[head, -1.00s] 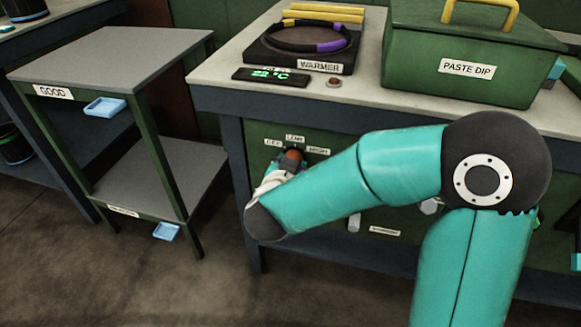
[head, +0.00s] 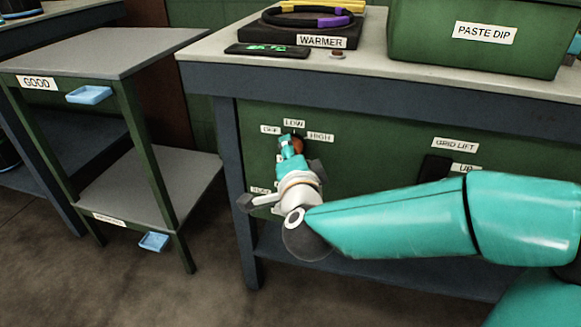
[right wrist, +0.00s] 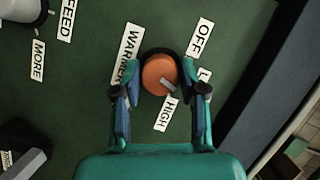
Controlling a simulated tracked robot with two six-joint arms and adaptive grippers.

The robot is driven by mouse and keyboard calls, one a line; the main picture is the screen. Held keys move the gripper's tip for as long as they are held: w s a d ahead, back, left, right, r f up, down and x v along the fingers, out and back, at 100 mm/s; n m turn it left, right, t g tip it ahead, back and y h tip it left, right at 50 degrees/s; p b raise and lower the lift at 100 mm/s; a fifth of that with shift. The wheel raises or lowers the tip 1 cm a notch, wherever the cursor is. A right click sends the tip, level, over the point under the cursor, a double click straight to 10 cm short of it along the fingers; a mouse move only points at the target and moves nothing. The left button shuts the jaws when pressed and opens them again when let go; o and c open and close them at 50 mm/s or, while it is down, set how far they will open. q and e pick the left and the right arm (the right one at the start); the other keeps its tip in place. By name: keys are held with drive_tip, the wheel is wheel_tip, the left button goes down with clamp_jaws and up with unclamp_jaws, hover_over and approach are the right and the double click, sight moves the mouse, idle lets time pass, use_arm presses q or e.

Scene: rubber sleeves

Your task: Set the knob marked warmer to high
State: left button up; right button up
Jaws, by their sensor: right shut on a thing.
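The warmer knob is a round orange knob (right wrist: 158,73) on the green front panel, and it also shows in the head view (head: 298,146). In the right wrist view the labels OFF (right wrist: 199,40), LOW, partly hidden (right wrist: 204,74), and HIGH (right wrist: 167,113) stand around it, with a WARMER label (right wrist: 128,55) beside it. The knob's grey pointer (right wrist: 168,86) is on the side towards HIGH; its exact setting is hard to tell. My right gripper (head: 291,147) is shut on the knob, one finger on each side. My left gripper is out of view.
Above is a bench top (head: 215,45) with a black warmer plate (head: 300,32) and a green PASTE DIP box (head: 480,60). A GRID LIFT control (head: 436,166) is to the right on the panel. A two-shelf GOOD stand (head: 120,50) is at the left.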

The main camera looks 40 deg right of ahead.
drive_tip(key=m, duration=0.2)
drive_tip(key=m+t, duration=0.1)
drive_tip(key=m, duration=0.1)
drive_tip(key=m+t, duration=0.1)
drive_tip(key=shift+s+f+m+h, duration=0.1)
drive_tip(key=shift+f+m+h, duration=0.25)
drive_tip(key=shift+m+h, duration=0.05)
idle(0.4)
drive_tip(key=o, duration=1.1)
drive_tip(key=shift+r, duration=0.1)
drive_tip(key=shift+d+r, duration=0.1)
